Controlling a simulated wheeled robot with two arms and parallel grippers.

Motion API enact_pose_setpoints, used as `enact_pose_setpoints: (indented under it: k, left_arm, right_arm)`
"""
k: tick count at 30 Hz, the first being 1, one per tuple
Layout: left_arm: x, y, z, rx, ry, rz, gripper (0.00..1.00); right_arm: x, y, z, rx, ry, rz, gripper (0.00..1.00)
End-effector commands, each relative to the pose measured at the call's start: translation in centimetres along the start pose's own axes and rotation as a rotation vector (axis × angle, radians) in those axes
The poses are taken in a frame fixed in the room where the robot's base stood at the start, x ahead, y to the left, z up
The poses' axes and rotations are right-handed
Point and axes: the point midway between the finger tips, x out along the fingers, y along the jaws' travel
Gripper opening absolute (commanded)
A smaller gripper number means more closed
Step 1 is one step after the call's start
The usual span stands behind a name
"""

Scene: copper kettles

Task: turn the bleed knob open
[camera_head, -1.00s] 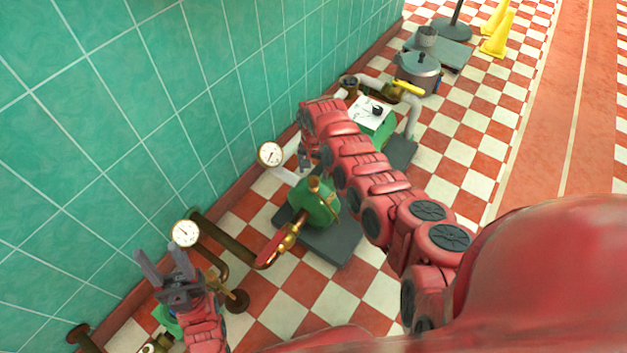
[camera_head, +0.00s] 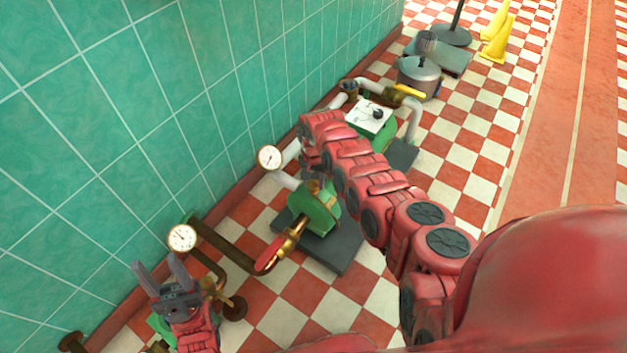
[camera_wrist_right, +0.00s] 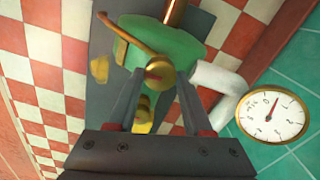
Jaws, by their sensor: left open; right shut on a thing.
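The green pump (camera_head: 318,212) stands on a dark base plate by the tiled wall. Its brass knob shows in the right wrist view (camera_wrist_right: 158,76), a round brass piece in front of the green body. My right gripper (camera_wrist_right: 160,72) is shut on this brass knob, with a finger on each side. In the head view my right forearm hides most of that gripper. A long brass lever (camera_wrist_right: 132,36) reaches out above the knob in the wrist view. My left gripper (camera_head: 158,264) is open and empty, with fingers pointing up, at the lower left of the head view.
A round gauge (camera_head: 268,157) sits beside the pump, and another gauge (camera_head: 182,238) stands near my left gripper. A red-handled valve (camera_head: 270,252) is on the brown pipe. A white-topped box (camera_head: 368,117) and a metal pot (camera_head: 419,77) stand farther back. Checkered floor is open at right.

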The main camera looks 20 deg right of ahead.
Motion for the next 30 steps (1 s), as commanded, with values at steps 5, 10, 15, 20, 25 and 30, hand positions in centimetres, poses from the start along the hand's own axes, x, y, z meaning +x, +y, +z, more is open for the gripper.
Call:
enact_pose_setpoints:
  k: [5, 10, 15, 20, 25, 30]
  left_arm:
    - [0.0, 0.0, 0.0, 0.0, 0.0, 0.0, 0.5]
    - [0.06, 0.0, 0.0, 0.0, -0.001, 0.0, 0.5]
    - [0.24, -0.02, 0.0, -0.001, -0.002, -0.003, 0.5]
    - [0.49, -0.04, 0.02, -0.002, -0.005, -0.006, 0.5]
    - [0.73, -0.05, 0.05, -0.003, -0.008, -0.01, 0.5]
    - [0.83, -0.06, 0.07, -0.004, -0.01, -0.012, 0.5]
  right_arm:
    - [-0.01, -0.01, -0.01, 0.0, 0.0, 0.0, 0.0]
    - [-0.04, -0.01, 0.0, -0.015, 0.0, 0.0, 0.0]
    - [-0.04, 0.0, 0.06, -0.073, -0.002, 0.002, 0.0]
    - [-0.12, -0.01, 0.06, -0.177, -0.002, 0.003, 0.0]
    - [-0.17, -0.08, -0.05, -0.328, 0.001, 0.002, 0.0]
    - [-0.04, -0.05, 0.03, -0.489, -0.001, 0.002, 0.0]
